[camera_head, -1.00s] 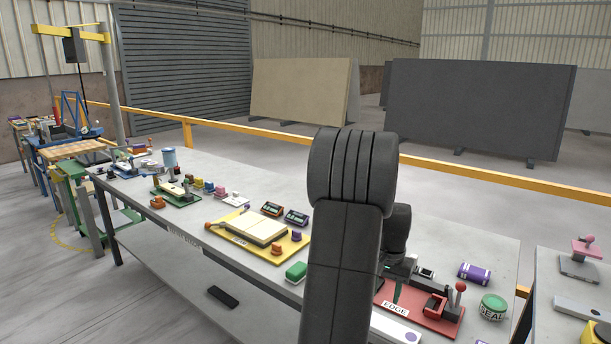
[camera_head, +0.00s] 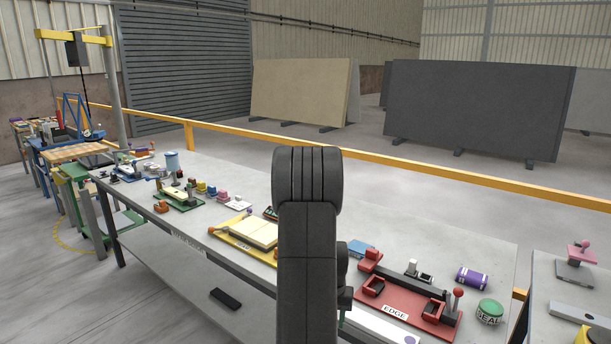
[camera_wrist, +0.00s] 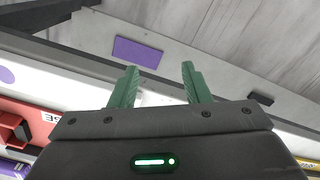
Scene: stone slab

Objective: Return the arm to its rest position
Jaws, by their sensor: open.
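My arm (camera_head: 308,250) stands upright in the middle of the head view, in front of the workbench, and hides part of the bench behind it. My gripper (camera_wrist: 160,78) shows in the wrist view with its two green fingers spread apart and nothing between them. Beyond the fingers are a grey surface with a purple rectangle (camera_wrist: 137,52) and the floor. The red fixture marked EDGE (camera_head: 415,319) lies to the right of my arm, and red parts also show at the left of the wrist view, apart from the fingers.
The long grey bench (camera_head: 385,222) holds a yellow tray (camera_head: 232,240), a purple roll (camera_head: 473,277) and a green SEAL tin (camera_head: 490,311). A second table (camera_head: 545,266) stands at right. A yellow rail (camera_head: 455,176) runs behind. The bench's back strip is clear.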

